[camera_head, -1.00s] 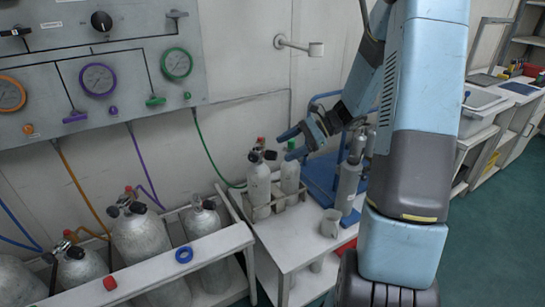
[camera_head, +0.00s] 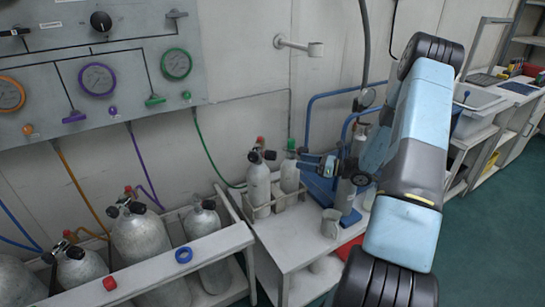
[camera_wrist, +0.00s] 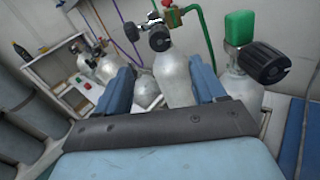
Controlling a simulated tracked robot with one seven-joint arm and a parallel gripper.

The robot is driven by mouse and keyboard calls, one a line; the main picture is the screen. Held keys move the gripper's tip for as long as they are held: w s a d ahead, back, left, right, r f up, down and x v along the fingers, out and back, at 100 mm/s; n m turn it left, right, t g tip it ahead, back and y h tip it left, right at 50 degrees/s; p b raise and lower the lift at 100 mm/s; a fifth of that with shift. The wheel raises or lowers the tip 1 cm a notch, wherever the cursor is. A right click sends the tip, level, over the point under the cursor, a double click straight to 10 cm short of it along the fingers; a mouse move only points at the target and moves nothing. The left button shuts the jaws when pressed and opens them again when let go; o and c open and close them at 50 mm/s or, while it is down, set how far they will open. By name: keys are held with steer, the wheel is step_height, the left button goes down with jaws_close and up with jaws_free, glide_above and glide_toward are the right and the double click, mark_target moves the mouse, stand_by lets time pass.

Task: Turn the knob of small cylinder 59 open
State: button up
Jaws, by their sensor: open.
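Two small grey cylinders stand in a holder on a white table. The left one (camera_head: 258,187) has black knobs and a red part on top. The right one (camera_head: 289,178) has a green top, and its black side knob (camera_wrist: 264,62) shows in the wrist view. I cannot read a number 59 on either. My gripper (camera_head: 312,162) is open, just right of the green-topped cylinder's head. In the wrist view my gripper's blue fingers (camera_wrist: 162,72) are spread, with the red-valved cylinder (camera_wrist: 174,82) seen beyond the gap. The green-topped cylinder is outside the right finger.
Large cylinders (camera_head: 140,238) stand in a white rack (camera_head: 222,243) at the left. A green hose (camera_head: 207,155) hangs behind the cylinders.

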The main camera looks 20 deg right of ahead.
mark_target(276, 156)
steer(key=x, duration=1.3)
steer(key=shift+a, duration=0.1)
steer(key=c, duration=1.1)
